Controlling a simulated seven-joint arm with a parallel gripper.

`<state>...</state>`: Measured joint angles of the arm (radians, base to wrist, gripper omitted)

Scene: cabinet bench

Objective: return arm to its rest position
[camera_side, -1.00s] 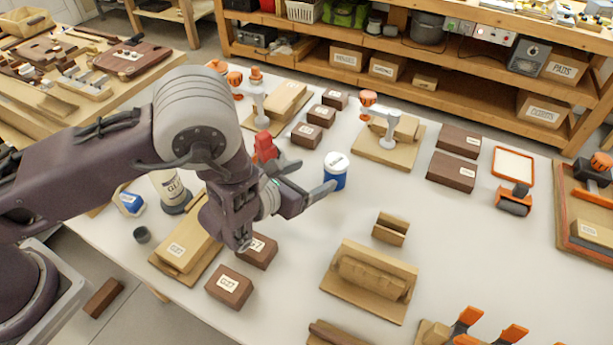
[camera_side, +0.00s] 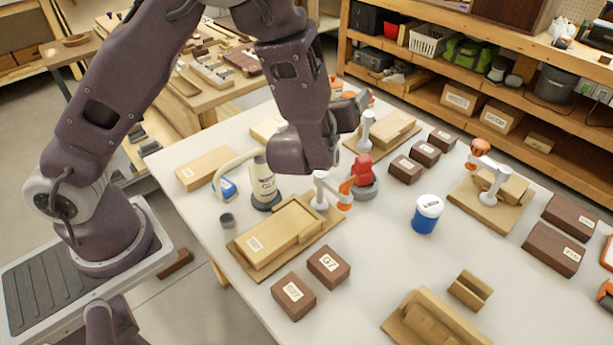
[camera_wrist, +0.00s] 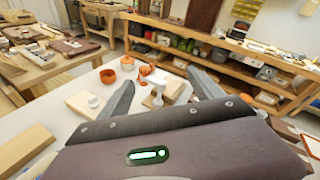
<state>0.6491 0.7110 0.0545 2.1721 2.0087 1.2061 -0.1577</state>
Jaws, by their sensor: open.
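My arm is folded up over the near left part of the white bench. My gripper (camera_side: 356,106) is raised above the bench, partly hidden behind my own wrist in the side view. In the wrist view my gripper (camera_wrist: 162,80) shows two grey fingers spread well apart, with nothing held between them. The fingers point out across the bench toward the shelves.
A blue jar (camera_side: 426,215) and several dark labelled blocks (camera_side: 328,265) stand farther right. Wooden shelves (camera_side: 480,95) line the back.

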